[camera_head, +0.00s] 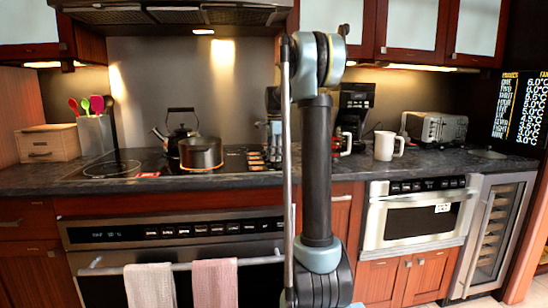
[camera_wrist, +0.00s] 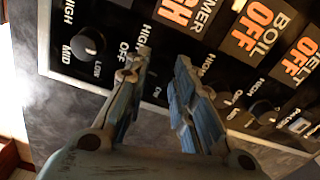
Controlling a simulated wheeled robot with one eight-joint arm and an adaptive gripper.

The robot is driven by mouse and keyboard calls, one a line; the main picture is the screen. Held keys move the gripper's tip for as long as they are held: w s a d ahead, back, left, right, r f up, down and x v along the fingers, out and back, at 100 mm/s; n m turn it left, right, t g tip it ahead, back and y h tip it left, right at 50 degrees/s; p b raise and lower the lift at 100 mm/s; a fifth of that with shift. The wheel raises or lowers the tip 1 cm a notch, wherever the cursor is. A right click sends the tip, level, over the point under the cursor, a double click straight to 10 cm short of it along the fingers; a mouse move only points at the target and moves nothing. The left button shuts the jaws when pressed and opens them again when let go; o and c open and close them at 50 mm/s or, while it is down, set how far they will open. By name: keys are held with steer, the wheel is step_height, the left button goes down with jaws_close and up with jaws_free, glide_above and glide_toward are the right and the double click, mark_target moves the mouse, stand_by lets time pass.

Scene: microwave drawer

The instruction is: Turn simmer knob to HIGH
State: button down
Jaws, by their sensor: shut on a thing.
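In the wrist view, my gripper (camera_wrist: 158,68) reaches over the black knob panel of the cooktop, its two blue-grey fingers a small gap apart. The simmer display (camera_wrist: 182,10) is cut by the top edge; its orange letters end in what looks like GH. The simmer knob is not clearly visible; HIGH, OFF and LOW markings surround the fingertips, which hide the spot between them. In the head view, the knob panel (camera_head: 255,158) is on the counter beside my arm, which hides part of it and my gripper.
Another knob (camera_wrist: 88,42) is left of the fingers and one (camera_wrist: 263,112) is right. The boil display (camera_wrist: 258,20) and melt display (camera_wrist: 302,52) read OFF. In the head view, a pot (camera_head: 201,155) and kettle (camera_head: 180,122) stand left of the panel, a mug (camera_head: 387,146) right.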

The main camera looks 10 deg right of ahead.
steer(key=m, duration=0.4)
steer(key=shift+w+m, duration=0.15)
steer(key=shift+m, duration=0.25)
stand_by(0.4)
steer(key=c, duration=1.3)
jaws_free()
steer(key=shift+c, duration=0.2)
step_height(320, 180, up, 12)
steer(key=shift+f, duration=0.1)
